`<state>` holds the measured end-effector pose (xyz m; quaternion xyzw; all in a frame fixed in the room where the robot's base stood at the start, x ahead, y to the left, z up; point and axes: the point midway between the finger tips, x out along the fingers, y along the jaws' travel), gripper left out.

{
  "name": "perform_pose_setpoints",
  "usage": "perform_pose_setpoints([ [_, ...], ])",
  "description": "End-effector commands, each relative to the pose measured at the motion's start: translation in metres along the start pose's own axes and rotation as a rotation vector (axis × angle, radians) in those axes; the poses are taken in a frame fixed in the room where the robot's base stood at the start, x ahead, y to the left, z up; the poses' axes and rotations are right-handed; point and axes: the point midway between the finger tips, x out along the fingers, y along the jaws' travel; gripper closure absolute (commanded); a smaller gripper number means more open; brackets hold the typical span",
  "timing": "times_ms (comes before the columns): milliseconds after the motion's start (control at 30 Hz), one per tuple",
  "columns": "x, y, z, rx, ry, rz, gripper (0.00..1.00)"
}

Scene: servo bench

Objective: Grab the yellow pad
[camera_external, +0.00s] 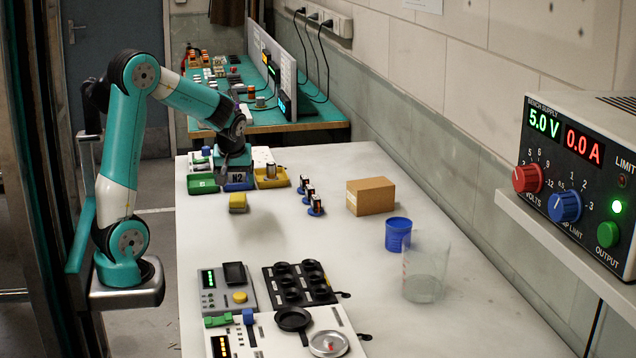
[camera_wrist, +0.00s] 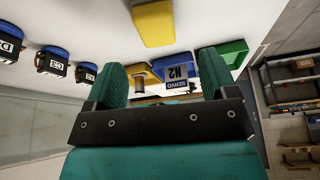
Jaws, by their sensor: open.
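The yellow pad (camera_external: 238,202) is a small block lying on the white bench, in front of the coloured bins. In the wrist view a plain yellow block (camera_wrist: 155,22), which looks like the same pad, shows at the top, beyond the fingertips. My gripper (camera_external: 236,160) is above the bins at the back of the bench, behind and above the pad in the external view. In the wrist view my gripper (camera_wrist: 167,75) has its two green fingers spread wide, with nothing held between them. The pad is apart from the fingers.
Green (camera_external: 202,185), blue labelled N2 (camera_external: 238,181) and yellow (camera_external: 272,178) bins stand behind the pad. Small servos (camera_external: 315,205), a cardboard box (camera_external: 371,196), a blue cup (camera_external: 397,235) and a clear beaker (camera_external: 425,275) stand right. Bench around the pad is clear.

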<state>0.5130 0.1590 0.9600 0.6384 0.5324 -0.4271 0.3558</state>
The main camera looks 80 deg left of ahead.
Motion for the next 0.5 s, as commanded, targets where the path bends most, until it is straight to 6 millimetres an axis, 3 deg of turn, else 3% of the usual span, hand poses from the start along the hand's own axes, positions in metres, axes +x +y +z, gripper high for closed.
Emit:
perform_pose_setpoints([
  [267,0.025,0.001,0.001,0.001,-0.001,-0.001,0.21],
  [500,0.061,0.002,0.006,-0.001,-0.002,-0.003,0.21],
])
